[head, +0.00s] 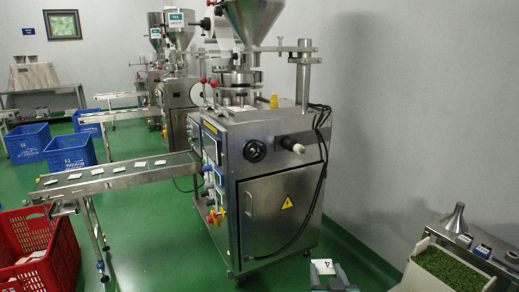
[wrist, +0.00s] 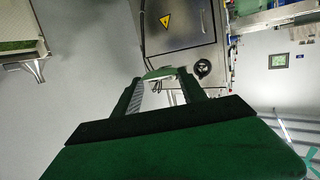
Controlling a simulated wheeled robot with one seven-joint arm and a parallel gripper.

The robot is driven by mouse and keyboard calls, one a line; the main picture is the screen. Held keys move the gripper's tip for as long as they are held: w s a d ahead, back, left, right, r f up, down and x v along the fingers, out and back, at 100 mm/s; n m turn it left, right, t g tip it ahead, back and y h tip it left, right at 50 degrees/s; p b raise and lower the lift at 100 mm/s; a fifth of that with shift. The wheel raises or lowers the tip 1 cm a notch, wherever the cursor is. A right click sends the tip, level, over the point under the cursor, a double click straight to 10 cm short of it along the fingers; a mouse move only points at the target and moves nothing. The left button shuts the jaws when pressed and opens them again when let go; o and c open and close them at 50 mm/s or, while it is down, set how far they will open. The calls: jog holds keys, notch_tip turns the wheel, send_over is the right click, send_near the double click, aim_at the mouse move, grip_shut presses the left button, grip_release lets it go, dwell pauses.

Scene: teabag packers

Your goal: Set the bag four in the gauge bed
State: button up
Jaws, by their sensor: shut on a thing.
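Bag four (head: 322,267), a small white packet marked with a 4, shows at the bottom edge of the head view. My gripper (head: 325,271) is shut on it and holds it up in front of the packing machine. In the wrist view a small pale green-and-white piece (wrist: 160,73) sits between the fingertips of my gripper (wrist: 163,77). A steel bench (head: 428,232) stands at the lower right, apart from my gripper. Small fittings with blue labels (head: 482,250) stand on it. I cannot tell which of these, if any, is the gauge bed.
A red crate (head: 70,258) stands at the lower left. Green floor lies between.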

notch_tip(320, 180, up, 22)
jog(key=a+y+p, duration=0.1)
jog(key=a+p, duration=0.2)
jog(key=p, duration=1.9)
jog(key=s+d+f+m+g+h+b, duration=0.1)
jog(key=s+d+f+m+h+b, duration=0.2)
jog(key=d, duration=0.8)
jog(key=s+d+m+g+h+b, duration=0.2)
jog(key=s+d+h+b, duration=0.15)
jog(key=d+b, duration=0.45)
jog(key=s+d+f+m+g+h+b, duration=0.1)
jog(key=s+d+f+m+h+b, duration=0.2)
jog(key=d, duration=1)
jog(key=s+d+m+g+h+b, duration=0.3)
jog(key=s+d, duration=0.5)
jog(key=s, duration=0.5)
jog(key=s+d+m+g+h+b, duration=0.3)
jog(key=s+d+m+g+b, duration=0.2)
jog(key=s, duration=0.8)
jog(key=d+g, duration=0.2)
jog(key=d, duration=0.1)
jog(key=shift+s+d+r+g, duration=0.15)
jog(key=shift+s+r+g, duration=0.15)
